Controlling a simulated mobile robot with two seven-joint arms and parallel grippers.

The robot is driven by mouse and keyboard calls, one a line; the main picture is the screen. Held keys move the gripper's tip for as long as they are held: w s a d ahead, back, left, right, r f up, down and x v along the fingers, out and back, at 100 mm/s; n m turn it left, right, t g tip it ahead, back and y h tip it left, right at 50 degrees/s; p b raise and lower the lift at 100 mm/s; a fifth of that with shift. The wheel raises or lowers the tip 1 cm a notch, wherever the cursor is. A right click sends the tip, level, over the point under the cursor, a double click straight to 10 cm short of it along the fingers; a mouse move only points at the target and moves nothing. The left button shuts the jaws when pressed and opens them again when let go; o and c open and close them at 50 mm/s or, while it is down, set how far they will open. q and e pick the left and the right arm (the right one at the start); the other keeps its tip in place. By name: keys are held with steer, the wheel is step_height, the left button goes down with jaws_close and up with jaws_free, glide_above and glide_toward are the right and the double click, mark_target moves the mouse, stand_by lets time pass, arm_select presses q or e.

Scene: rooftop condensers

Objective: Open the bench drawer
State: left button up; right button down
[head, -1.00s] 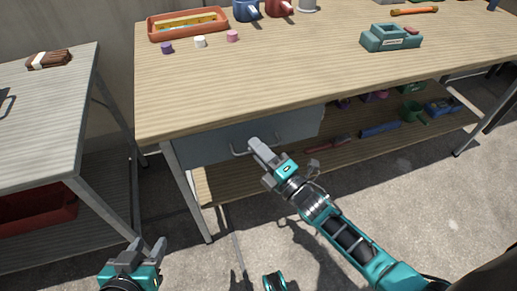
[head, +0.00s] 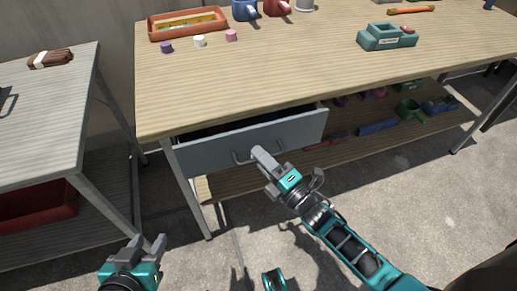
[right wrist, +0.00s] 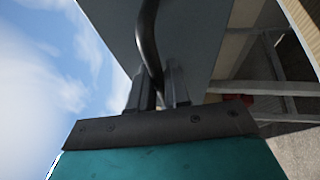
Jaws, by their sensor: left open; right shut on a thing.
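The grey bench drawer (head: 215,151) hangs under the left part of the wooden bench (head: 290,80). It stands partly open, with a dark gap showing above its front. My right gripper (head: 258,153) is shut on the drawer's bar handle (head: 241,158), near its right end. The right wrist view shows the dark handle (right wrist: 149,35) running down between the fingers (right wrist: 156,85), with the drawer front (right wrist: 200,35) close behind. What lies inside the drawer is too dark to tell. My left gripper (head: 148,243) is open and empty, low at the left, away from the bench.
An orange tray (head: 187,33), small coloured pieces (head: 199,41) and a teal block-like thing (head: 386,38) sit on the bench top. Tools and a green scoop (head: 410,110) lie on the lower shelf. A side table (head: 45,115) stands at left.

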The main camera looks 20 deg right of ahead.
steer(key=s+p, duration=0.4)
steer(key=s, duration=1.8)
steer(key=shift+d, duration=0.4)
steer(key=c, duration=1.2)
jaws_free()
steer(key=shift+o, duration=0.2)
steer(key=v, duration=1.3)
